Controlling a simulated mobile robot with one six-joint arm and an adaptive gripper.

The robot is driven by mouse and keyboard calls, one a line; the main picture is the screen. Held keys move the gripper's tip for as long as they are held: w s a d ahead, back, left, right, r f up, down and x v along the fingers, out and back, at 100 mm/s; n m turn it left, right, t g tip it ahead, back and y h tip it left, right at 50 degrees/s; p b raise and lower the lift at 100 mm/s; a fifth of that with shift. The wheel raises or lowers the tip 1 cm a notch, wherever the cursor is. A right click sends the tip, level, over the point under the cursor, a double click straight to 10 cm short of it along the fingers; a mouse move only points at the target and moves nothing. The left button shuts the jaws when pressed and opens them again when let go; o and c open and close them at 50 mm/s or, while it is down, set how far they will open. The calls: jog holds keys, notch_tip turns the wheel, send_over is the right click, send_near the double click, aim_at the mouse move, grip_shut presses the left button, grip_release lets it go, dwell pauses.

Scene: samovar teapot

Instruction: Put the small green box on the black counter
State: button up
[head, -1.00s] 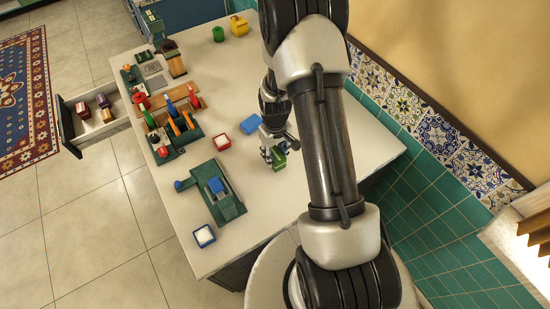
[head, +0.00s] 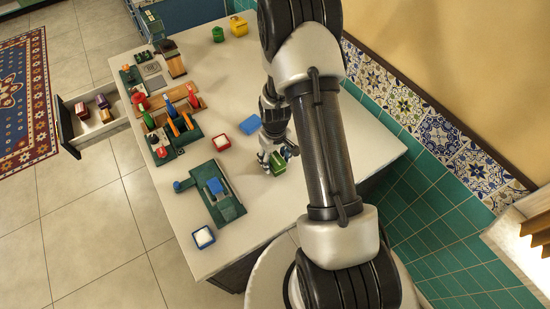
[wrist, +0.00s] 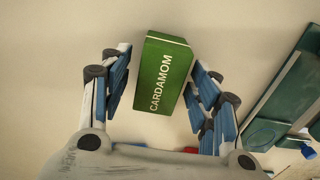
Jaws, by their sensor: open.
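The small green box (head: 278,165), marked CARDAMOM, sits on the cream worktop (head: 310,180) under my arm. In the wrist view the green box (wrist: 163,73) lies between the fingers, with a visible gap on both sides. My gripper (head: 277,158) is open, with one finger on each side of the box; in the wrist view the gripper (wrist: 160,86) is empty. How far the fingertips are above the worktop is hard to tell. I cannot make out a black counter surface in these views.
A blue box (head: 250,124) and a red box with a white top (head: 222,142) stand left of my gripper. A green scale-like device (head: 218,195) and a blue box with a white top (head: 204,237) are nearer. An open drawer (head: 97,125) sticks out left.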

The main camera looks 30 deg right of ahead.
notch_tip(320, 180, up, 12)
jog(key=p, duration=0.3)
notch_tip(320, 180, up, 12)
jog(key=f+t, duration=0.1)
send_over(275, 159)
jog(key=s+a, duration=0.1)
jog(key=a, duration=0.2)
jog(key=s+a+r+t, duration=0.1)
jog(key=s+a+r, duration=0.3)
jog(key=s+r, duration=0.4)
jog(key=s+a+r+t, duration=0.2)
jog(key=s+a+r, duration=0.3)
jog(key=s+r, duration=0.4)
jog(key=shift+s+a+t, duration=0.25)
jog(key=shift+s+t, duration=0.05)
jog(key=shift+s, duration=0.55)
